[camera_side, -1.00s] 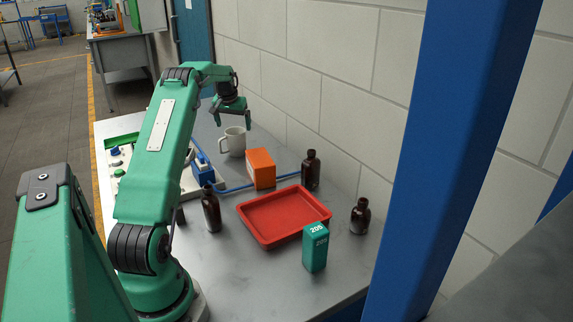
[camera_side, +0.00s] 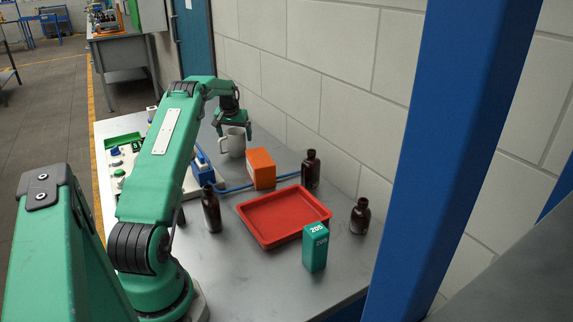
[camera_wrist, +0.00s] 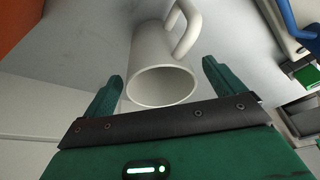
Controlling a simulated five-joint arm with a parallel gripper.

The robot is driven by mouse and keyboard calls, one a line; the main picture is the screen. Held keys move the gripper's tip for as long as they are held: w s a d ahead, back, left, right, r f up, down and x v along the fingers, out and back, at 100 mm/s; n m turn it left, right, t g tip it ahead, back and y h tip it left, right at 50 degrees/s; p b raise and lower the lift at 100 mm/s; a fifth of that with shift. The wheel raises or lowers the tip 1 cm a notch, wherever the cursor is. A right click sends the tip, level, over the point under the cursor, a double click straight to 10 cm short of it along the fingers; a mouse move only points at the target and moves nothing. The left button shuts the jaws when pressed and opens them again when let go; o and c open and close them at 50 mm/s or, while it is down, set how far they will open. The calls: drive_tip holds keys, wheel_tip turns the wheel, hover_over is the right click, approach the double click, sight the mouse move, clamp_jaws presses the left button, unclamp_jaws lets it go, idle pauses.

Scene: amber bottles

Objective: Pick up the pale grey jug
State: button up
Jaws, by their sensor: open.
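The pale grey jug (camera_side: 232,144) stands upright on the bench near the wall, beside the orange box. In the wrist view the jug (camera_wrist: 158,60) shows its open mouth towards the camera, with its handle at the upper right. My gripper (camera_side: 234,133) is right over the jug in the side view. In the wrist view my gripper (camera_wrist: 160,78) is open, with one green finger to each side of the jug's rim. I see a gap between each finger and the jug, and the jaws hold nothing.
The orange box (camera_side: 261,169) stands close to the jug. A blue cable (camera_side: 236,188) runs past it. Dark amber bottles (camera_side: 311,170) stand around the red tray (camera_side: 250,222), and a green box marked 205 (camera_side: 315,248) is in front. The wall (camera_side: 300,110) is close behind.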

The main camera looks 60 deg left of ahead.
idle(0.3)
drive_tip(key=c, duration=1.3)
drive_tip(key=shift+c, duration=0.2)
drive_tip(key=shift+r, duration=0.2)
drive_tip(key=shift+r, duration=0.55)
drive_tip(key=w+d+r, duration=0.4)
drive_tip(key=d+r, duration=0.5)
drive_tip(key=d, duration=0.1)
drive_tip(key=shift+w+d+r+t, duration=0.3)
drive_tip(key=shift+w+d, duration=0.05)
